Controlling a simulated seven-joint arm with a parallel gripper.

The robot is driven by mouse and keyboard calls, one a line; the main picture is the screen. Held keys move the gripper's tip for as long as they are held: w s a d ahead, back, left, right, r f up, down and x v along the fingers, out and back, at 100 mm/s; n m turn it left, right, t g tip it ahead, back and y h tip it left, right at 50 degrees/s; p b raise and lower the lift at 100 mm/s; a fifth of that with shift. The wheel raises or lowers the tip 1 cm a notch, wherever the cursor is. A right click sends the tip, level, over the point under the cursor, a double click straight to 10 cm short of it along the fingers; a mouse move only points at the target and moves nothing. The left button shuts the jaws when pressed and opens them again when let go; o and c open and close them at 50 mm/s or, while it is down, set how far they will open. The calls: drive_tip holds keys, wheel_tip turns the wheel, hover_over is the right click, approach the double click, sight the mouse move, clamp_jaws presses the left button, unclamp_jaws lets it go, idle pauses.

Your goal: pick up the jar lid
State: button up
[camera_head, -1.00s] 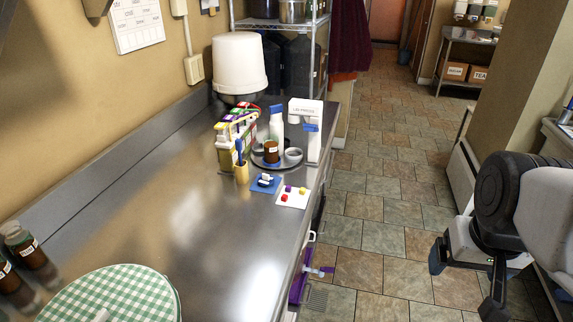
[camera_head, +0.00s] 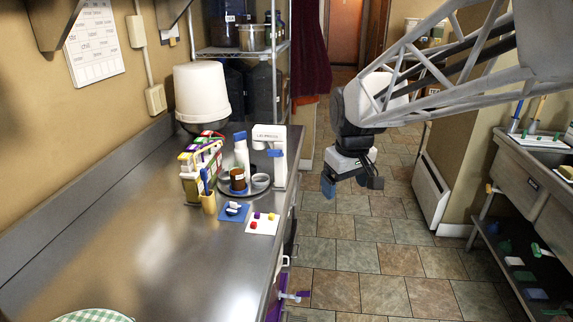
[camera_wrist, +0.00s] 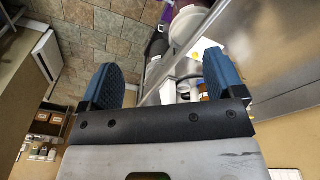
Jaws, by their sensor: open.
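I cannot single out a jar lid for sure. A small brown jar (camera_head: 237,179) with a white label stands on a round grey tray (camera_head: 245,193) on the steel counter. A small round pale piece (camera_head: 261,180) lies beside it on the tray; it may be a lid or a dish. My gripper (camera_head: 352,185) is open and empty over the floor, right of the counter and apart from the tray. Its two blue fingers spread wide in the wrist view (camera_wrist: 163,75), where small counter items show between them, too small to tell apart.
A white dispenser (camera_head: 278,158) and a white bottle (camera_head: 242,153) stand at the tray. A rack of coloured packets (camera_head: 200,165), a blue pad (camera_head: 234,212) and a white card (camera_head: 262,222) are near.

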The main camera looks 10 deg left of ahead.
drive_tip(key=w+a+f+n, duration=0.2)
drive_tip(key=w+a+f, duration=0.1)
drive_tip(key=w+a, duration=0.45)
drive_tip(key=n+g, duration=0.1)
drive_tip(key=n, duration=0.6)
hover_over(233, 203)
drive_tip(key=f, duration=1.4)
drive_tip(key=shift+d, duration=0.35)
drive_tip(key=shift+w+a+f, duration=0.15)
drive_tip(key=shift+a+f, duration=0.15)
drive_tip(key=shift+a, duration=0.05)
drive_tip(key=shift+f, duration=1.3)
drive_tip(key=shift+f, duration=0.1)
drive_tip(key=shift+f, duration=2.5)
